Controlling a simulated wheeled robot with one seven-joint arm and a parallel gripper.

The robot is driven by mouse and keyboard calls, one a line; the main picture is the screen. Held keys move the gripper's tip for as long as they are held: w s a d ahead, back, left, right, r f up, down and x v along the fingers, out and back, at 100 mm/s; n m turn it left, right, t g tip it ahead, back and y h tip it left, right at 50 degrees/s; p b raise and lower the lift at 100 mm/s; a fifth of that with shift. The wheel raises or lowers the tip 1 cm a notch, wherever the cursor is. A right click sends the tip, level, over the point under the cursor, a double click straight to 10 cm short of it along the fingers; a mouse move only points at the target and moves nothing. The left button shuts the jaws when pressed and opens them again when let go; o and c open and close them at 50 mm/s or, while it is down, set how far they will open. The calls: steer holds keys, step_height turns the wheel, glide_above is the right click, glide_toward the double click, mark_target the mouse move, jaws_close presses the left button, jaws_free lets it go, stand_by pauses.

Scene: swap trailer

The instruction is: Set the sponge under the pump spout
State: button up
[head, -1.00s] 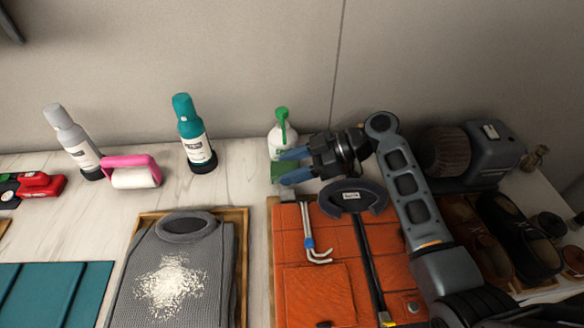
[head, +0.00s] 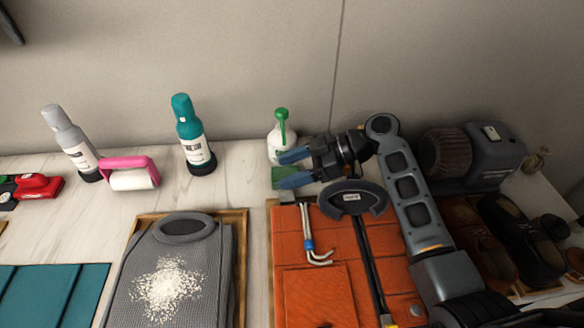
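The pump bottle (head: 279,142) is white with a green pump head and spout (head: 282,117). It stands upright near the wall at the back middle of the counter. A green sponge (head: 281,174) lies in front of the bottle, partly hidden by my gripper. My gripper (head: 284,170) reaches in from the right with its two blue fingers spread apart. The fingertips are beside the sponge's right part, and the gap between them shows no object held. Whether the fingers touch the sponge or bottle I cannot tell.
A teal bottle (head: 193,140) and a pink-handled roller (head: 131,174) stand left. A grey motor (head: 483,150) and dark shoes (head: 520,232) are at right. Counter is clear left of the sponge.

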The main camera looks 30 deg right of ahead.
steer(key=shift+s+f, duration=0.2)
steer(key=shift+f, duration=0.45)
steer(key=shift+w+r+p, duration=0.1)
steer(key=shift+r+p, duration=0.5)
steer(key=shift+p, duration=0.35)
steer(key=p+v, duration=0.1)
steer(key=v, duration=1.1)
steer(key=shift+w+r, duration=0.15)
